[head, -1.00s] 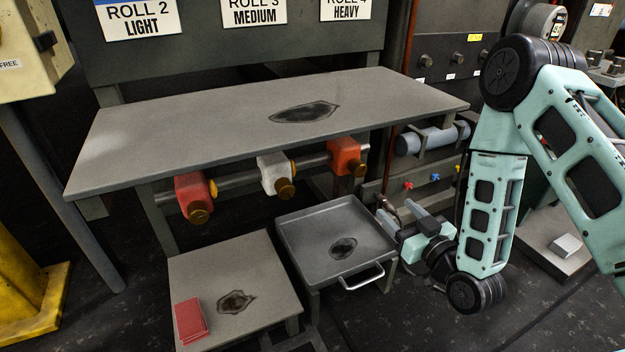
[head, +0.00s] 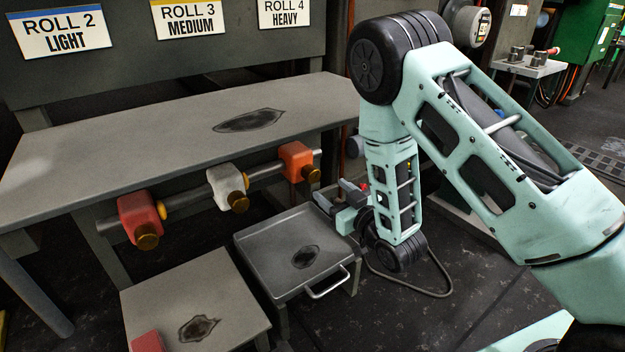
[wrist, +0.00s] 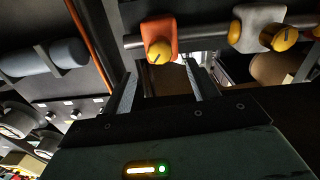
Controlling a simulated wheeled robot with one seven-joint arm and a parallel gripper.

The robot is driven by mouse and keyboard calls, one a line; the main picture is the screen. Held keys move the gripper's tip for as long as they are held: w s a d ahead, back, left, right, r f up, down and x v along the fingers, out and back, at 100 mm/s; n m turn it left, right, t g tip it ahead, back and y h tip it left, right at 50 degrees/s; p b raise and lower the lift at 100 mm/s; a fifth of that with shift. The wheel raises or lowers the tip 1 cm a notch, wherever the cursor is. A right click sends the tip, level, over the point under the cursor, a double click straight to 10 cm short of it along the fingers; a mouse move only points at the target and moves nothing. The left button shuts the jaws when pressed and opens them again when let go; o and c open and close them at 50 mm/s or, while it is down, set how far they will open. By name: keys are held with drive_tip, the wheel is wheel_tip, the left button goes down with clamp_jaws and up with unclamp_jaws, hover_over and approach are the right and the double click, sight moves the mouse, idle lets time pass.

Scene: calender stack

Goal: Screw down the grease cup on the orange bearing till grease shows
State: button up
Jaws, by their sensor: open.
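The orange bearing (head: 296,161) sits on the shaft under the grey table, at the right end of the row. Its brass grease cup (head: 311,174) hangs at its lower front. In the wrist view the orange bearing (wrist: 160,28) is at top centre, and its cup (wrist: 158,52) has a dark slot mark. My gripper (head: 332,194) is open, a little below and right of the cup. In the wrist view my gripper's fingers (wrist: 158,72) point toward the cup, one to each side in the picture, with no contact visible. I see no grease on this bearing.
A white bearing (head: 226,186) and a red bearing (head: 139,216) share the shaft to the left. The grey table (head: 150,125) overhangs them. A grey tray (head: 262,247) with a handle stands below, beside a low stand (head: 160,300) holding a red block (head: 147,341).

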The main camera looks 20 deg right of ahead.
sight(315, 177)
drive_tip(key=b+x, duration=0.2)
drive_tip(key=x, duration=0.6)
drive_tip(key=shift+s+f+b, duration=0.1)
drive_tip(key=shift+b, duration=0.3)
drive_tip(key=shift+w+a, duration=0.2)
drive_tip(key=shift+w, duration=0.45)
drive_tip(key=c, duration=1)
